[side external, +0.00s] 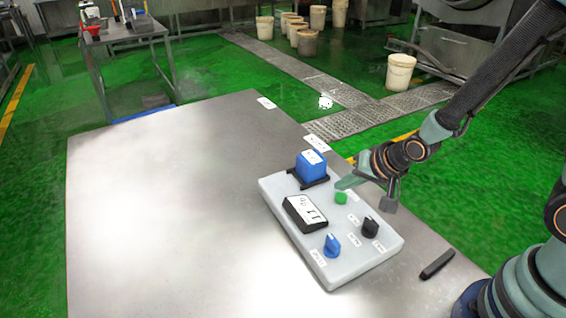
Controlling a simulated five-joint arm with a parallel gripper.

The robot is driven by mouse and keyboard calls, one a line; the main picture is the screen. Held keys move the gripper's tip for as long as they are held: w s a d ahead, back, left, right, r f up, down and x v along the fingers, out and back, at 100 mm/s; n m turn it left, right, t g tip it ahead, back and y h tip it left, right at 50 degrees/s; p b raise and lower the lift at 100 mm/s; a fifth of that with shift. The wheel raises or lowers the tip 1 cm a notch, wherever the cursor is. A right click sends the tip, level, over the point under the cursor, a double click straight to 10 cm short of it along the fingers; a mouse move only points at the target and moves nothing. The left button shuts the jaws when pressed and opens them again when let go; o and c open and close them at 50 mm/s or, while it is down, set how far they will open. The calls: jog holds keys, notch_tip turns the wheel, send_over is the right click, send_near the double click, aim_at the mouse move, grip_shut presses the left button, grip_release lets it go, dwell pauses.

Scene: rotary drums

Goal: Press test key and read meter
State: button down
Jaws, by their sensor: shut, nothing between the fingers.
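The grey-white control panel (283,232) lies on the steel table. A small round green key (340,198) sits on it, right of the middle. The meter (305,213) is a black box with a white face and dark marks, too small to read. My gripper (343,184) comes in from the right, shut and empty. In the picture its tip appears just above the green key. I cannot tell whether they touch, and the key's top is in view.
A blue block (311,164) sits in a black holder at the panel's back. A blue knob (332,246) and a black knob (370,227) stand at its front. A black bar (437,265) lies to the right. The steel table (160,220) is clear on the left.

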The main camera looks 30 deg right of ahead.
jog(key=shift+r, duration=2.5)
notch_tip(320, 180, up, 8)
jog(key=r+n, duration=0.1)
jog(key=n, duration=0.3)
send_over(343, 198)
jog(key=s+d, duration=0.4)
jog(key=s+d+r+n+g+h, duration=0.1)
jog(key=s+r+n, duration=0.2)
jog(key=s+r, duration=0.1)
jog(key=shift+s+d+n+g, duration=0.3)
jog(key=shift+s+g, duration=0.1)
jog(key=shift+s, duration=0.35)
